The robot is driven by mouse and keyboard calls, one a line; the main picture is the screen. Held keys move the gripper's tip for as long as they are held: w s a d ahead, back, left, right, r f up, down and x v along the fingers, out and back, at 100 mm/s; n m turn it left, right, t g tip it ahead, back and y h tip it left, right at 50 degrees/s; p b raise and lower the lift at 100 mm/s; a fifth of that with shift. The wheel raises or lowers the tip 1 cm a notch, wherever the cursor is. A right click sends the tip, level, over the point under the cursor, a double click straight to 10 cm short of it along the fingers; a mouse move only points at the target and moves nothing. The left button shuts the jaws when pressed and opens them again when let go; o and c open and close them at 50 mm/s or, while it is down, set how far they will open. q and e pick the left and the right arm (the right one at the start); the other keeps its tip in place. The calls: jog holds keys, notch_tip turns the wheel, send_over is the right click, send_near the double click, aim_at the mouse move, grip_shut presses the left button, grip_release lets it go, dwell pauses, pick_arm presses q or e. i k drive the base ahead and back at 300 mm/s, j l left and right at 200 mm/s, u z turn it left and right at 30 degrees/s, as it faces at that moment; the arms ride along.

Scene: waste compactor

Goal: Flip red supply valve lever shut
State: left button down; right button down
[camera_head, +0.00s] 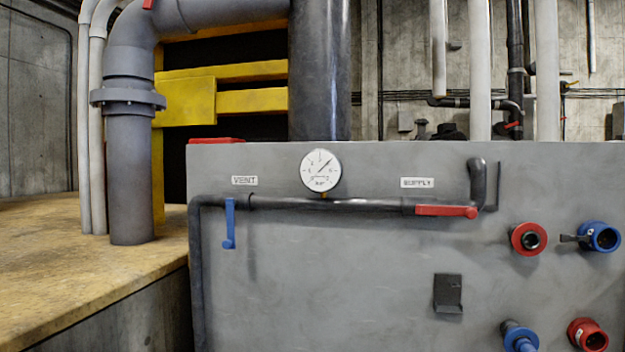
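The red supply valve lever (447,211) lies horizontal, in line with the dark pipe (335,204) on the grey panel's front. Its free end points right. The "SUPPLY" label (417,183) is just above it to the left. Neither of my grippers shows in the head view, so nothing of mine is seen near the lever.
A blue vent lever (230,222) hangs down under the "VENT" label (244,180). A round gauge (321,170) sits between the labels. Red (528,239) and blue (603,237) couplings protrude at right. A dark bracket (448,293) sits below the lever.

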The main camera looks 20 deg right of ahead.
aim_at(471, 212)
jog(key=z, duration=1.35)
